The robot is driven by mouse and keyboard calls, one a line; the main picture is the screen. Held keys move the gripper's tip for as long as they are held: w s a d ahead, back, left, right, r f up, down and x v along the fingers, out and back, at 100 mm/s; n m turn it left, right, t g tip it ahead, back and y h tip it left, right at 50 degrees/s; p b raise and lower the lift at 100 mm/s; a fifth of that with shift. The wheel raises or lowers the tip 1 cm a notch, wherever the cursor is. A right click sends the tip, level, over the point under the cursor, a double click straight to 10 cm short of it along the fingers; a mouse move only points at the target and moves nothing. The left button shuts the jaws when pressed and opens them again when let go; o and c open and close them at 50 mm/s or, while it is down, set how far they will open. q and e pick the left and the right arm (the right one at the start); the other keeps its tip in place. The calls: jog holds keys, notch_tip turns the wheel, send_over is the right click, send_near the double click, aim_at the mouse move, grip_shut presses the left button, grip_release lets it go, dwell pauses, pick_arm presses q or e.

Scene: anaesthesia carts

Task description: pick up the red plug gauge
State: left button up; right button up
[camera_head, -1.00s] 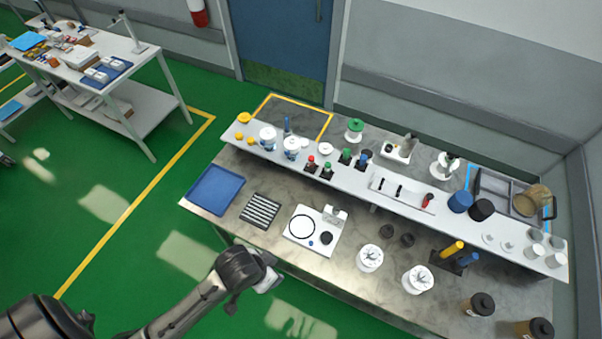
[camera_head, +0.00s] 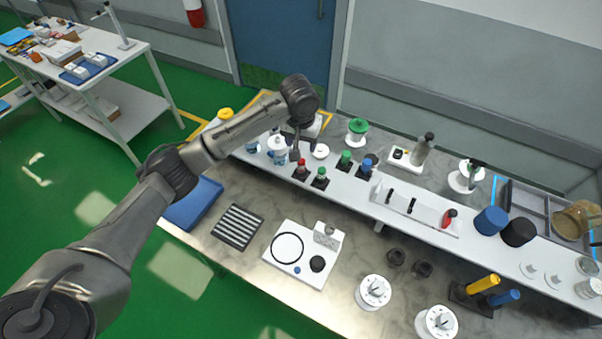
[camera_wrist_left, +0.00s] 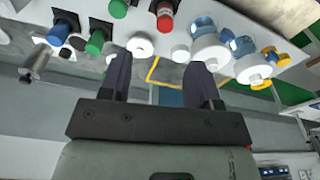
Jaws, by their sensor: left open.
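The red plug gauge (camera_head: 301,167) stands upright in a black base on the raised white shelf, beside green and blue ones. My left gripper (camera_head: 296,148) hangs over the shelf, just behind and above the red plug gauge. In the left wrist view, the two dark fingers (camera_wrist_left: 160,68) are apart with nothing between them. The red gauge lies beyond the fingertips. My right gripper is not in view.
Green gauges (camera_head: 345,160) and a blue gauge (camera_head: 366,167) stand close to the right. White-and-blue bottles (camera_head: 277,150) stand close to the left. A white disc (camera_head: 321,151) lies near the gripper. The lower bench holds a blue tray (camera_head: 192,206) and a striped black block (camera_head: 237,226).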

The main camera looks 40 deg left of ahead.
aim_at(301, 164)
pick_arm(q)
jog(key=f, duration=0.4)
jog(key=w+a+f, duration=0.1)
jog(key=f, duration=0.8)
jog(key=shift+w+a+f+b, duration=0.1)
jog(key=shift+w+a+b, duration=0.25)
jog(key=shift+w+b, duration=0.05)
jog(key=shift+c, duration=0.4)
jog(key=c, duration=0.9)
